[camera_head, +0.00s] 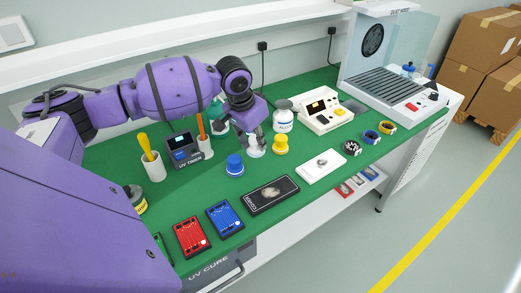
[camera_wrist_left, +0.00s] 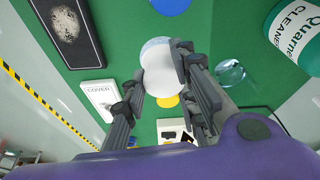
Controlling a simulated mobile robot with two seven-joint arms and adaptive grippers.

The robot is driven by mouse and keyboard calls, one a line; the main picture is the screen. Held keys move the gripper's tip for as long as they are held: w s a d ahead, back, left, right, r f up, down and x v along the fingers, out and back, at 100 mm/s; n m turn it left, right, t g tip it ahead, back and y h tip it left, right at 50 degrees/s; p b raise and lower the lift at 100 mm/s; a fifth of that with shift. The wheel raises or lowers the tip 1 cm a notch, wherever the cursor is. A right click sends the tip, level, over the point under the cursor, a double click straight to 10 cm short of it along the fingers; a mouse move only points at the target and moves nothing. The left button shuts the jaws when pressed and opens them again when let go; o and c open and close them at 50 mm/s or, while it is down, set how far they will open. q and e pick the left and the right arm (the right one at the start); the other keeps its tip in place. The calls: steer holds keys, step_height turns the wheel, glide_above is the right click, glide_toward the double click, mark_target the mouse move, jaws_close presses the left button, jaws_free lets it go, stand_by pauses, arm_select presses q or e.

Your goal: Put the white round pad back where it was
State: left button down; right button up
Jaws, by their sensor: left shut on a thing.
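The white round pad (camera_head: 257,151) is between the fingertips of my left gripper (camera_head: 255,141), in the row between a blue round pad (camera_head: 235,164) and a yellow round pad (camera_head: 280,144). In the left wrist view the white pad (camera_wrist_left: 162,74) shows large between the two fingers of the left gripper (camera_wrist_left: 160,85), which is shut on it. The yellow pad (camera_wrist_left: 167,102) is partly hidden behind it, and the blue pad (camera_wrist_left: 170,5) is at the top edge. I cannot tell whether the white pad touches the green mat. My right gripper is not in view.
A clear glass dish (camera_wrist_left: 230,73) and a green-labelled cleaner bottle (camera_wrist_left: 295,38) are near the gripper. A black case (camera_head: 273,195), a white cover box (camera_head: 321,166) and red (camera_head: 190,237) and blue (camera_head: 225,219) boards lie along the front. The UV timer (camera_head: 184,151) stands behind.

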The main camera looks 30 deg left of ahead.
mark_target(251, 141)
arm_select(q)
steer(key=shift+w+a+f, duration=0.25)
steer(key=shift+w+f, duration=0.8)
steer(key=shift+f, duration=0.15)
steer(key=x, duration=0.3)
steer(key=shift+s+a+f, duration=0.1)
steer(key=shift+s+f, duration=0.05)
steer(key=shift+s, duration=0.2)
steer(key=c, duration=1.4)
jaws_free()
steer(key=v, duration=1.2)
steer(key=shift+p, duration=0.35)
